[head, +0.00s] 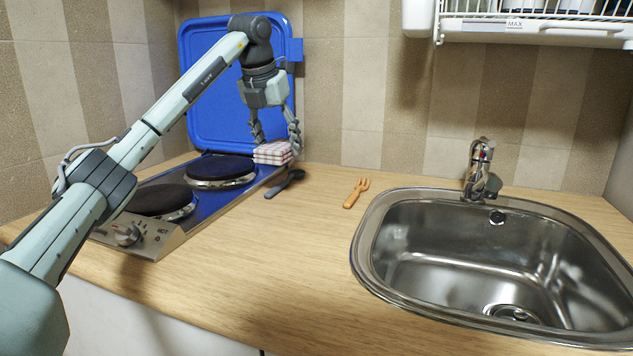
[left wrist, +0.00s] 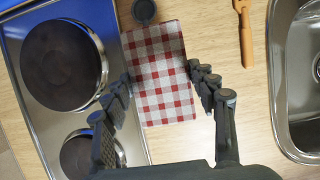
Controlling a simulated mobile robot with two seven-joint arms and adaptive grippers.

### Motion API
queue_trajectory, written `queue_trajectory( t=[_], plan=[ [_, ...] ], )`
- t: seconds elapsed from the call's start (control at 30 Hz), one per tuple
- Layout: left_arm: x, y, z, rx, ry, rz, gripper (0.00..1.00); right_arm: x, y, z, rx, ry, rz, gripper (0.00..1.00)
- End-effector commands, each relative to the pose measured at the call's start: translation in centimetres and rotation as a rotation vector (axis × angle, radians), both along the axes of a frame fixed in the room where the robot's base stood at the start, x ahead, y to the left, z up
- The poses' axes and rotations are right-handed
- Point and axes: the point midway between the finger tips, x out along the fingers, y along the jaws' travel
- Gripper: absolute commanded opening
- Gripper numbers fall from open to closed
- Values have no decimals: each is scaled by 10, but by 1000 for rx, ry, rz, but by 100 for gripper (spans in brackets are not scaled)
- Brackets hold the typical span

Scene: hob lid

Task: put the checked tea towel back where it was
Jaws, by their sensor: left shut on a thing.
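The checked tea towel (head: 273,152) is a folded red-and-white pad near the back right corner of the hob. My left gripper (head: 277,141) points down and is shut on it, one finger at each side. In the left wrist view the towel (left wrist: 160,85) lies between the fingers of my left gripper (left wrist: 160,73), over the strip of worktop beside the hob edge. I cannot tell for sure whether it touches the surface below. My right gripper is not in view.
The hob (head: 150,238) has two dark plates and a raised blue lid (head: 215,95) behind. A dark grey utensil (head: 285,183) lies close by the towel. A wooden fork (head: 357,192) lies further right, before the sink (head: 470,250). The front middle worktop (head: 275,265) is clear.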

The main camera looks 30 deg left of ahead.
Motion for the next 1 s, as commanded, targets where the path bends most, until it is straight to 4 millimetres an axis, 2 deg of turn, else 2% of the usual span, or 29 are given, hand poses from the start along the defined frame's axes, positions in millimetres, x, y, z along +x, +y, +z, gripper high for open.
queue_trajectory(
  t=[0.1,0.33,0.47,0.73,1.0],
  plan=[
    [22,-21,-17,-1,3,-4,31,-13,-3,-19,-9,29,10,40],
    [51,-47,-41,-1,1,-1,31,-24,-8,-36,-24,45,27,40],
    [56,-52,-47,0,1,-1,31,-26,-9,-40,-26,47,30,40],
    [57,-52,-82,0,2,0,31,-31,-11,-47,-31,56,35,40],
    [57,-52,-86,0,-1,0,31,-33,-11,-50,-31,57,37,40]
  ],
)
